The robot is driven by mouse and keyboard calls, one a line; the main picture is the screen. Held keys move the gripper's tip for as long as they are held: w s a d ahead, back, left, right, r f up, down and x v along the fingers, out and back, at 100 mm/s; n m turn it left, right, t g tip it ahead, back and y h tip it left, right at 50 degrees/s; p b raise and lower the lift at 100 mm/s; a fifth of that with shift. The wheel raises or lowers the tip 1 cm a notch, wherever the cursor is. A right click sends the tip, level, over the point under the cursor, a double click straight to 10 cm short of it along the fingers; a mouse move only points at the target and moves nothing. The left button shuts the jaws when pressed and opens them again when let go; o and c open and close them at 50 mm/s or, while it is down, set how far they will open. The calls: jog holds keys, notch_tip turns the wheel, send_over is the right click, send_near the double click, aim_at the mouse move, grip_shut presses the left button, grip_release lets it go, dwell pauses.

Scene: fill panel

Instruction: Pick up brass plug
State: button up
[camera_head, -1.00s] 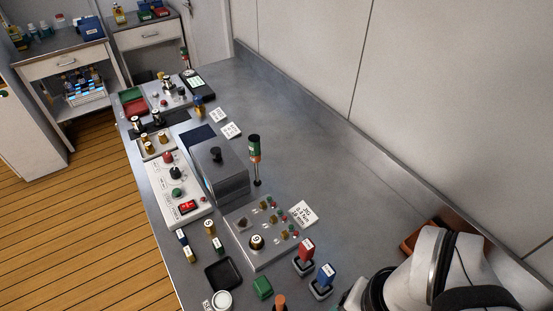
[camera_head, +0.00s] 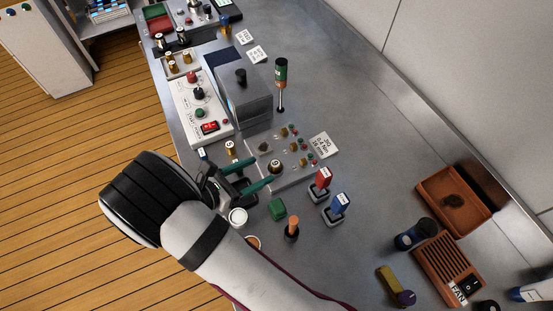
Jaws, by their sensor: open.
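A brass plug (camera_head: 230,149) with a dark-marked pale top stands on the bench, left of the grey jig plate and just beyond my gripper's far finger. My gripper (camera_head: 263,170) is open, its two green fingers spread and pointing right toward the jig plate (camera_head: 290,178). Nothing shows between the fingers. A round knob (camera_head: 275,167) on the jig plate lies close to the fingertips. Two more brass pieces (camera_head: 180,58) stand in a holder farther back. My wrist hides part of the bench's left edge.
A grey box (camera_head: 240,98) and a white switch panel (camera_head: 199,108) stand beyond.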

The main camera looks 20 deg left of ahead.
aim_at(274, 164)
jog(key=x, duration=0.7)
jog(key=shift+f, duration=0.35)
grip_shut()
